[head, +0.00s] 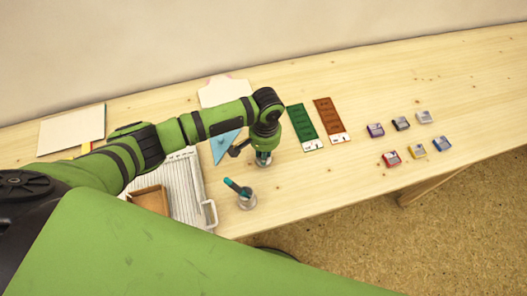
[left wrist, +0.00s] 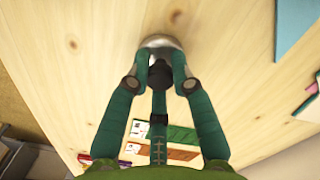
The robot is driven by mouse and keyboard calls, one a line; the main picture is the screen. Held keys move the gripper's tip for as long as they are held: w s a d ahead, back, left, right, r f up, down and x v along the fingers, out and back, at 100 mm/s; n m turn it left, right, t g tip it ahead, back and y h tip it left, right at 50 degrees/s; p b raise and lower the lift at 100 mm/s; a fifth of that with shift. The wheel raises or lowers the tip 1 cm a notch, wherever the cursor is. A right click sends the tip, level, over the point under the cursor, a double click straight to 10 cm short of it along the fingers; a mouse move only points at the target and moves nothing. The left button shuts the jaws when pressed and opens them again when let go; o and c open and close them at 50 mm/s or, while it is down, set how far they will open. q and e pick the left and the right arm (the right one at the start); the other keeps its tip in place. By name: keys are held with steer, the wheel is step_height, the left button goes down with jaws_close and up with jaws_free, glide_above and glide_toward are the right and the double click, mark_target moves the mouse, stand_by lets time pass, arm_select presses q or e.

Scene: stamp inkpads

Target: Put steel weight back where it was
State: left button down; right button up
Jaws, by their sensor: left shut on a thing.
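The steel weight, a round silver piece with a dark knob, is between my left gripper's fingertips in the left wrist view (left wrist: 160,43). In the head view a silver rim of it (head: 263,163) shows under my left gripper (head: 262,154). My left gripper (left wrist: 160,70) points down and its teal fingers are shut on the dark knob. The weight is at the table surface or just above it; I cannot tell whether it touches. My right gripper is not in view.
A green strip (head: 302,121) and a brown strip (head: 328,115) lie right of the gripper. Several inkpads (head: 391,158) sit further right. A ribbed grey tray (head: 183,178) is left. Bare wood lies between.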

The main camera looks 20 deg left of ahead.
arm_select(q)
steer(key=c, duration=1.1)
jaws_free()
steer(key=r, duration=1.2)
steer(key=shift+w+d+r, duration=0.1)
steer(key=shift+w, duration=0.25)
